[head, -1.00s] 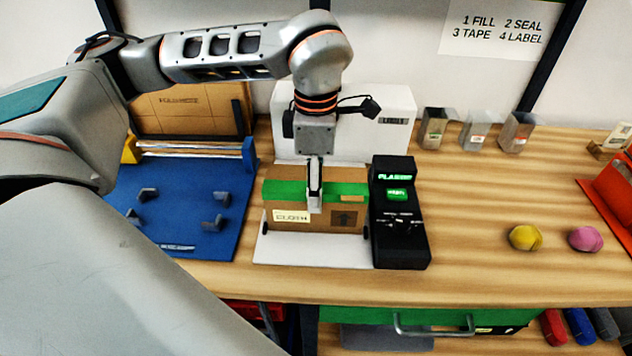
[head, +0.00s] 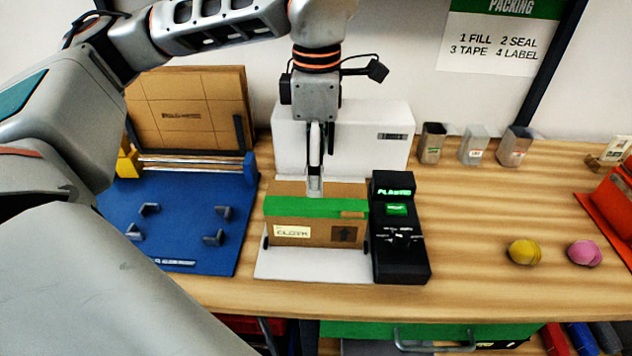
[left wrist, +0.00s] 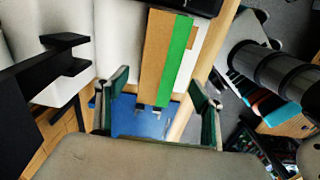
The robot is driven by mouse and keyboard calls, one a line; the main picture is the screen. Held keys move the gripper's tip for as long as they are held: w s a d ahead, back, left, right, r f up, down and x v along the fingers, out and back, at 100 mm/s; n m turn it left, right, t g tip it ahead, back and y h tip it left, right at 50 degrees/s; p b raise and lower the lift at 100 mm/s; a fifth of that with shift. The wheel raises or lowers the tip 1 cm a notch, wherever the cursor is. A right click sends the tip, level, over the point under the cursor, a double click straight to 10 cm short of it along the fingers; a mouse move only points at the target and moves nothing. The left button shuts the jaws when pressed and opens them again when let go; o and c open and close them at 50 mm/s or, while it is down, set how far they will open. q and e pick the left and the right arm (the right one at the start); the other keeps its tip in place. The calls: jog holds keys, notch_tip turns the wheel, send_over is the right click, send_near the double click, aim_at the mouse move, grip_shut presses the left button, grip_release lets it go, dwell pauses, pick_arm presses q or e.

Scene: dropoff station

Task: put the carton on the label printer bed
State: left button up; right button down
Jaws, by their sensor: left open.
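The carton (head: 335,233) is a brown box with a green band, a white label and an up-arrow mark. It sits on the white bed of the label printer (head: 300,267), in front of the printer's white body (head: 290,140). My left gripper (head: 315,190) is open above the carton, its fingertips near the carton's top. In the left wrist view the carton (left wrist: 156,60) shows between the two spread fingers (left wrist: 155,92), with nothing gripped. My right gripper is in neither view.
A black control box (head: 400,255) with a lit green screen stands right of the carton. A blue mat (head: 190,235) with grey brackets lies to the left. Yellow (head: 524,251) and pink (head: 584,252) balls lie at the right. Between them and the control box the table is clear.

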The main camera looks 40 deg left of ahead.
pick_arm(q)
jog(key=shift+r, duration=1.6)
